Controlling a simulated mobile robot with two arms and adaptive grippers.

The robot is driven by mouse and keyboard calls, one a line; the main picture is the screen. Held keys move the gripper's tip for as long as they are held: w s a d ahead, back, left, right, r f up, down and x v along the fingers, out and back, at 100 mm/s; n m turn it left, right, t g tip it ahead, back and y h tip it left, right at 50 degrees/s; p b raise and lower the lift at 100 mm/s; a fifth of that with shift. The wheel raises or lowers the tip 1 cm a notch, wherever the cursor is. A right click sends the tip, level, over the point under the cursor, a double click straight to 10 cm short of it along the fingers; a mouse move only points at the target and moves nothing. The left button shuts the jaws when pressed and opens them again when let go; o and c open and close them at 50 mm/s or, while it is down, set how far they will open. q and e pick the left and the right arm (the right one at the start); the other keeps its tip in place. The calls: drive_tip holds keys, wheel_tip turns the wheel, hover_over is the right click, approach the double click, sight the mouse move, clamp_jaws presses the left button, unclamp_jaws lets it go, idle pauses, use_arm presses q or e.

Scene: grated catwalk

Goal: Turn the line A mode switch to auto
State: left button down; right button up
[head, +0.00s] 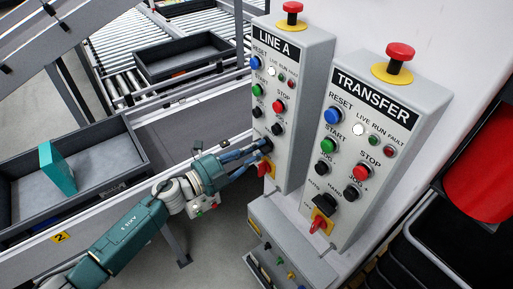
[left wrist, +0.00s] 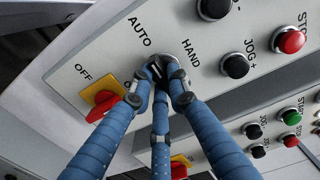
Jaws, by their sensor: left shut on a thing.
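The line A panel (head: 306,60) is a grey upright box with labelled buttons. My left gripper (head: 265,148) reaches its lower part from the left. In the left wrist view my gripper (left wrist: 158,72) has its blue fingers closed around the dark mode switch (left wrist: 155,68), below the AUTO and HAND labels. The fingers hide most of the switch, and I cannot tell which way it points. A red OFF switch on a yellow plate (left wrist: 103,98) sits just to the left of it. My right gripper is not in view.
The similar TRANSFER panel (head: 378,115) stands to the right. A black jog button (left wrist: 236,66) and a red stop button (left wrist: 290,40) lie close to my fingers. A grey tray with a teal block (head: 57,168) is on the left, and a roller conveyor (head: 165,38) lies behind.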

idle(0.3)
use_arm(q)
drive_tip(key=c, duration=1.7)
unclamp_jaws()
drive_tip(key=shift+o, duration=0.2)
drive_tip(key=shift+a, duration=0.15)
drive_tip(key=v, duration=1.2)
